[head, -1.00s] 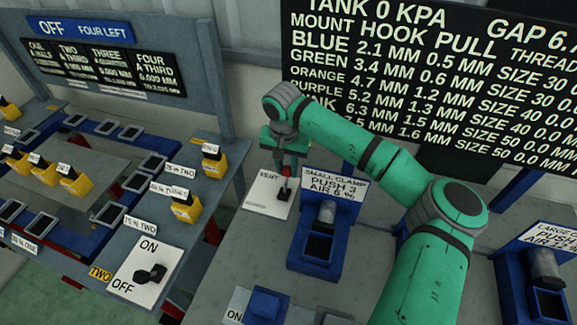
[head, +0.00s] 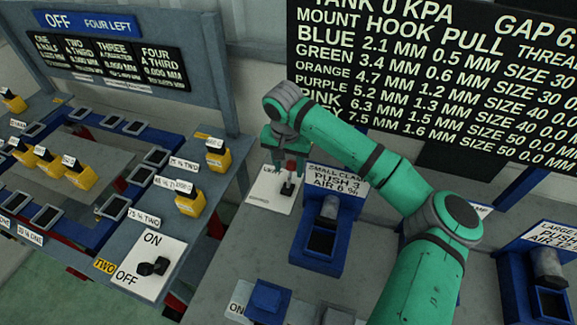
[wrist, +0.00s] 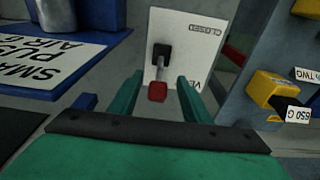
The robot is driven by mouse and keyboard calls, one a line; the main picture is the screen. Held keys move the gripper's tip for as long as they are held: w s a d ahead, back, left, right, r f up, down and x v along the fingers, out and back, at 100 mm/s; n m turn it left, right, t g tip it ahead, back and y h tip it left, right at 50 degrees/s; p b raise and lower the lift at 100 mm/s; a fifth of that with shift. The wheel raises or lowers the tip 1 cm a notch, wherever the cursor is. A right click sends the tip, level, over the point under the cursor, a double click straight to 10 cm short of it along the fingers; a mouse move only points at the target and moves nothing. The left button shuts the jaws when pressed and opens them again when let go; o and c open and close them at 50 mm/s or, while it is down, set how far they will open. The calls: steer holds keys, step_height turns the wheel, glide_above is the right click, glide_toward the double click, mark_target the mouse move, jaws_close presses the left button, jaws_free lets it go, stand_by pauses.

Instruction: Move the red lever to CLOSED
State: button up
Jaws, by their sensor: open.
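The red lever (wrist: 157,92) has a red knob and a black base, on a white plate (wrist: 178,22). In the wrist view the plate reads CLOSED at its far end and has a partly hidden label starting "VE" at its near end. The knob leans toward the "VE" end. My gripper (wrist: 160,80) is open, its fingers on either side of the knob; I cannot tell whether either touches it. In the head view the plate (head: 261,201) lies under my gripper (head: 289,168), which hides most of the knob.
The blue small clamp station (head: 317,262) stands right of the plate in the head view. A bench with yellow blocks (head: 190,200) and an ON/OFF switch (head: 153,267) is at left. A wall board (head: 430,75) stands behind my arm.

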mark_target(287, 184)
step_height(287, 184, up, 11)
steer(key=s, duration=0.1)
steer(key=shift+s+a+f, duration=0.2)
steer(key=shift+a, duration=0.05)
stand_by(0.4)
